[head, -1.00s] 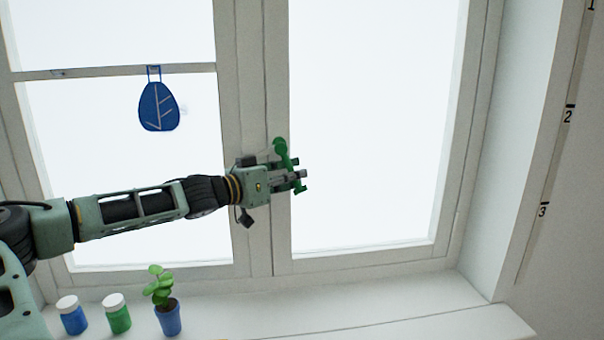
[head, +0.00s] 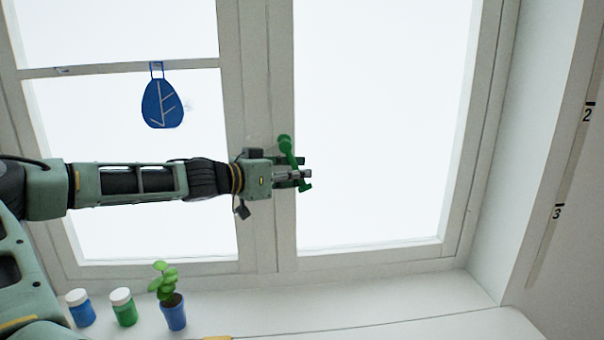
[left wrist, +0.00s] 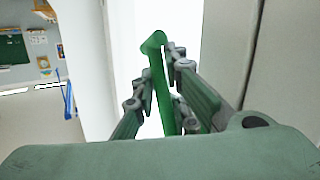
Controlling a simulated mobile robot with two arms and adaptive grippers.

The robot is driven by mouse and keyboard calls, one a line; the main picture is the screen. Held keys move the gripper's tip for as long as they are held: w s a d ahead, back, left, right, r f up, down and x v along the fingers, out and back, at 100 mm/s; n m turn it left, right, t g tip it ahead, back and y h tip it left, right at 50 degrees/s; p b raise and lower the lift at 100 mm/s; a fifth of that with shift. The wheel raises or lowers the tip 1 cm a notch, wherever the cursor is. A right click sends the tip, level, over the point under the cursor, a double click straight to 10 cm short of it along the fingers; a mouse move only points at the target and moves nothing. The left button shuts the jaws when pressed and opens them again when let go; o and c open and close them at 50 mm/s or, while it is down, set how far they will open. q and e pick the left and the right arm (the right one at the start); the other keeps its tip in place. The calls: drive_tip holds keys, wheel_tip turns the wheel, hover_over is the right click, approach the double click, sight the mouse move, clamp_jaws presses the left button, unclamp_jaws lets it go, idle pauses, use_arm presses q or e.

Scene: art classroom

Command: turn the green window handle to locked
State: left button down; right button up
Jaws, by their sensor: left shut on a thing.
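The green window handle (head: 285,145) is on the middle frame of the window in the head view. Its lever slants down and a little to the right from its pivot. My left gripper (head: 302,176) comes in from the left and is shut on the lever near its lower part. In the left wrist view the green handle (left wrist: 158,75) stands between the two fingers of my left gripper (left wrist: 163,88). The fingers hide part of the lever. My right gripper is not in view.
On the sill (head: 390,307) below stand a blue jar (head: 81,312), a green jar (head: 124,310) and a plant in a blue pot (head: 172,314). A blue leaf ornament (head: 162,105) hangs on the left pane. The right part of the sill is clear.

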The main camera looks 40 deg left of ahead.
use_arm(q)
drive_tip(key=shift+a+f, duration=0.3)
drive_tip(key=shift+f, duration=0.35)
drive_tip(key=c, duration=2.2)
unclamp_jaws()
drive_tip(key=shift+s, duration=0.1)
drive_tip(key=o, duration=0.4)
drive_tip(key=shift+s+a+r, duration=0.1)
drive_tip(key=shift+s+a, duration=0.2)
drive_tip(key=shift+a, duration=0.2)
drive_tip(key=shift+r, duration=0.1)
drive_tip(key=shift+d+r, duration=0.1)
drive_tip(key=shift+d, duration=0.05)
drive_tip(key=v, duration=1.1)
drive_tip(key=shift+s, duration=0.4)
drive_tip(key=shift+c, duration=0.2)
